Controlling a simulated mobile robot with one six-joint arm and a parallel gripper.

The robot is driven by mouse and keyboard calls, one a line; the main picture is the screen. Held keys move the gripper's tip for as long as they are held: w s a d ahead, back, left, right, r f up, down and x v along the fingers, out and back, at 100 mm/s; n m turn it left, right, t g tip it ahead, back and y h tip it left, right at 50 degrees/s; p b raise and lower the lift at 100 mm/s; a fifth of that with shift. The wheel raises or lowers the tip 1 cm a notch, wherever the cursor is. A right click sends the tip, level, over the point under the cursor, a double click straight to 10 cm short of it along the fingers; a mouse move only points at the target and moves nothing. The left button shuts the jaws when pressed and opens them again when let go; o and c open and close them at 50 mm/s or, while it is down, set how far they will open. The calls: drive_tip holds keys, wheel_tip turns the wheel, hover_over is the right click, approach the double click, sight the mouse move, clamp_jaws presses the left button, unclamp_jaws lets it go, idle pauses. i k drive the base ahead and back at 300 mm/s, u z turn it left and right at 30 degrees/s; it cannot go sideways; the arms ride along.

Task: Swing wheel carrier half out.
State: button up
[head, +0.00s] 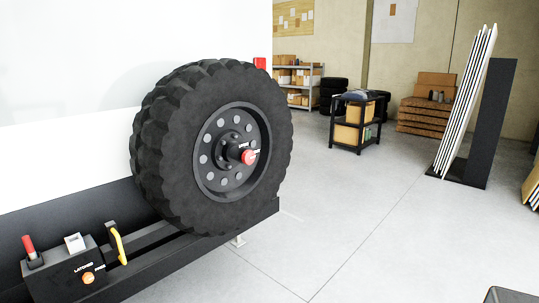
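The wheel carrier holds a large black spare wheel (211,148) upright against the white rear wall of the caravan (70,80). A red knob (249,157) sits at the wheel's hub. A dark carrier arm (155,236) runs low behind and below the tyre. A yellow handle (119,246) stands upright at its left end. Left of it is a black latch box (75,272) with "LATCHED" lettering, an orange button (88,278) and a red-topped lever (29,246). The carrier looks closed against the caravan. My gripper is not in view.
Clear concrete floor (330,230) lies right of the wheel. A black cart (356,122), stacked tyres (333,94) and shelving (300,85) stand at the back. White panels in a rack (465,105) stand at the right. A dark object (510,295) shows at the bottom right edge.

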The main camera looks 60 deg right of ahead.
sight(189, 140)
drive_tip(key=u, duration=0.4)
drive_tip(key=k, duration=0.15)
drive_tip(key=z, duration=2.25)
drive_tip(key=k, duration=0.95)
drive_tip(key=u, duration=0.15)
drive_tip(key=i, duration=0.85)
drive_tip(key=z, duration=0.05)
